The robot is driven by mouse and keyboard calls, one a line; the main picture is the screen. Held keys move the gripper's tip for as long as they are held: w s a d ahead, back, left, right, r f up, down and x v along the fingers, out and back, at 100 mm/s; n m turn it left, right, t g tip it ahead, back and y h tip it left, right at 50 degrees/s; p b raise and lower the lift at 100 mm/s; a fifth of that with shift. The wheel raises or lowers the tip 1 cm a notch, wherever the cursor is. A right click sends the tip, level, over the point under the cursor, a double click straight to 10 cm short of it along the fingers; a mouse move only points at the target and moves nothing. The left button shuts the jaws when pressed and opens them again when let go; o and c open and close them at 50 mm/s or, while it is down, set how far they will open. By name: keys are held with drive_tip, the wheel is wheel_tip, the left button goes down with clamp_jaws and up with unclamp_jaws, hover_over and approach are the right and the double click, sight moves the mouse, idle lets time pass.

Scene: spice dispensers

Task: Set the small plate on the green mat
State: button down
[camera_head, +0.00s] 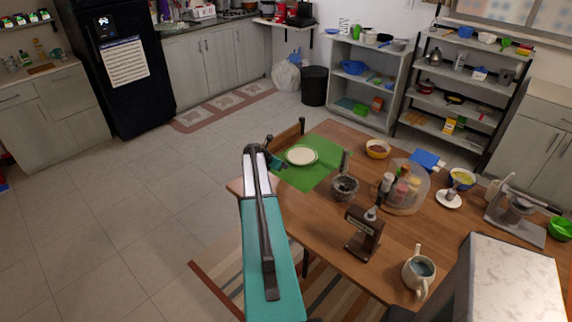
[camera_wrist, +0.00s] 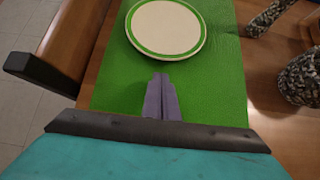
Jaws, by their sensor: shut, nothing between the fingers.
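The small plate, cream with a green rim, lies flat on the green mat in the head view (camera_head: 301,155). It also shows at the top of the wrist view (camera_wrist: 166,27). The green mat (camera_head: 318,176) lies on the wooden table's far left corner and fills the middle of the wrist view (camera_wrist: 215,92). My gripper (camera_wrist: 161,78) is shut and empty. Its fingers point toward the plate's near rim and appear apart from it, over the mat. In the head view my gripper is partly hidden behind my arm.
A wooden chair (camera_wrist: 65,45) stands close at the mat's left edge. A stone mortar (camera_head: 344,188) with pestle stands right of the mat. A bowl (camera_head: 377,149), a spice carousel (camera_head: 405,205) and a brown grinder (camera_head: 363,240) also stand on the table.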

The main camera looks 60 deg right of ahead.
drive_tip(key=b+v, duration=0.3)
drive_tip(key=v, duration=0.8)
drive_tip(key=shift+a+f, duration=0.3)
drive_tip(key=shift+a, duration=0.1)
